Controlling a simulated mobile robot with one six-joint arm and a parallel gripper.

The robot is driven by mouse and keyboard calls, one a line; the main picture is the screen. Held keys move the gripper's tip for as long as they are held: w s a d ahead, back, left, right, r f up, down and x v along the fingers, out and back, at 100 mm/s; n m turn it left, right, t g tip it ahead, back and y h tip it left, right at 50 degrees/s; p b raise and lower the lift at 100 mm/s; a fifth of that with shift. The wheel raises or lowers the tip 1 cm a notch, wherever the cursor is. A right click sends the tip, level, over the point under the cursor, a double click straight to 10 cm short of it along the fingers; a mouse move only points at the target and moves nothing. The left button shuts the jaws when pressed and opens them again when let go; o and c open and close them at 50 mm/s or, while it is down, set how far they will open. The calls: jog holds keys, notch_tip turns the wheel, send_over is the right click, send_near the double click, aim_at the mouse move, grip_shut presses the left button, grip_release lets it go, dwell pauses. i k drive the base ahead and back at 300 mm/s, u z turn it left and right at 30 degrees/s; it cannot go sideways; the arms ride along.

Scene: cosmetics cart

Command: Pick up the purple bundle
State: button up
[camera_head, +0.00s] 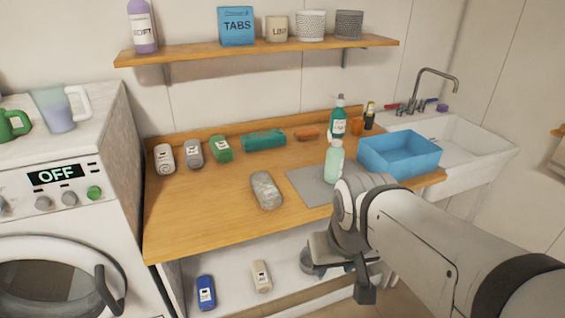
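I see no thing that is clearly a purple bundle. A small purple item (442,107) lies on the back rim of the sink at the right; it is too small to tell what it is. My gripper (338,278) is low in front of the counter's front edge, over the lower shelf, well apart from the purple item. Its fingers are partly hidden by my own wrist, and I cannot tell how far apart they are or whether anything is between them.
On the wooden counter (200,215) stand wrapped bundles, a grey one (266,190) near the middle, green bottles and a blue bin (400,153). A blue bundle (206,292) and a beige one (262,277) lie on the lower shelf. A purple bottle (142,27) stands on the wall shelf.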

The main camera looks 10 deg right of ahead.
aim_at(270, 197)
jog(key=z, duration=0.05)
jog(key=i, duration=1)
jog(key=z, duration=0.05)
